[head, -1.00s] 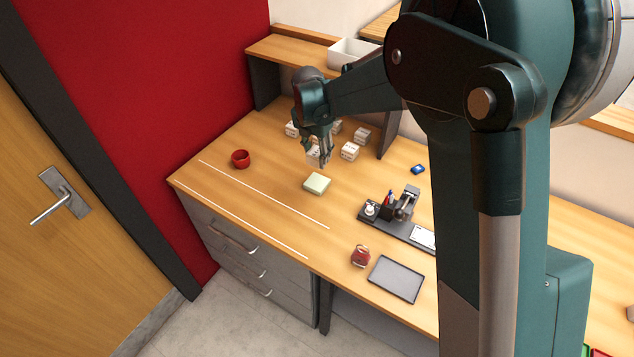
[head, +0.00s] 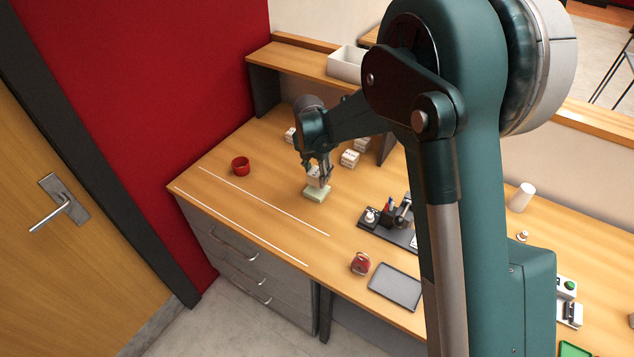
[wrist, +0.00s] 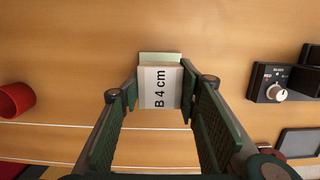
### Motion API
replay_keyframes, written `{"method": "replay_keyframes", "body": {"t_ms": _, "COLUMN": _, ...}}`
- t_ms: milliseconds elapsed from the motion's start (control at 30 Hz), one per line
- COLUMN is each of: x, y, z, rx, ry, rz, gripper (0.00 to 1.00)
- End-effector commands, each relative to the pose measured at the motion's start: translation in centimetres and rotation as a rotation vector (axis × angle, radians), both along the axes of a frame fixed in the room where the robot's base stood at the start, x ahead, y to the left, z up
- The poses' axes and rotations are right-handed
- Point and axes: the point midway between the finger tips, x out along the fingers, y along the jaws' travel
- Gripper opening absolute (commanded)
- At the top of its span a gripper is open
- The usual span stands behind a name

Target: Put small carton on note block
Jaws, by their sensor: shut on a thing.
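A small white carton (wrist: 160,88) marked "B 4 cm" is between the fingertips of my gripper (wrist: 160,92) in the wrist view. My gripper (head: 319,176) is shut on it. The pale green note block (head: 317,194) lies on the desk directly below the carton in the head view. In the wrist view a strip of the note block (wrist: 160,57) shows past the carton's far edge. The carton is over the note block, but I cannot tell whether it touches it. The fingers partly hide the carton in the head view.
A red cup (head: 240,166) stands to the left. Other small cartons (head: 350,158) stand behind my gripper. A black organizer (head: 368,220), a red object (head: 361,263) and a grey tray (head: 396,287) lie to the right.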

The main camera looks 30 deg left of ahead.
Motion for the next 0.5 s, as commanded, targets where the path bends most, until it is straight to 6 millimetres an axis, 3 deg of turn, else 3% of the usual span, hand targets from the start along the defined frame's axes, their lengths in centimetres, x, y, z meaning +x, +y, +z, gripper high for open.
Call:
{"method": "replay_keyframes", "body": {"t_ms": 300, "x": 0.0, "y": 0.0, "z": -0.1, "rx": 0.000, "ry": 0.000, "rz": 0.000, "gripper": 0.20}}
{"method": "replay_keyframes", "body": {"t_ms": 500, "x": 0.0, "y": 0.0, "z": -1.8, "rx": 0.000, "ry": 0.000, "rz": 0.000, "gripper": 0.20}}
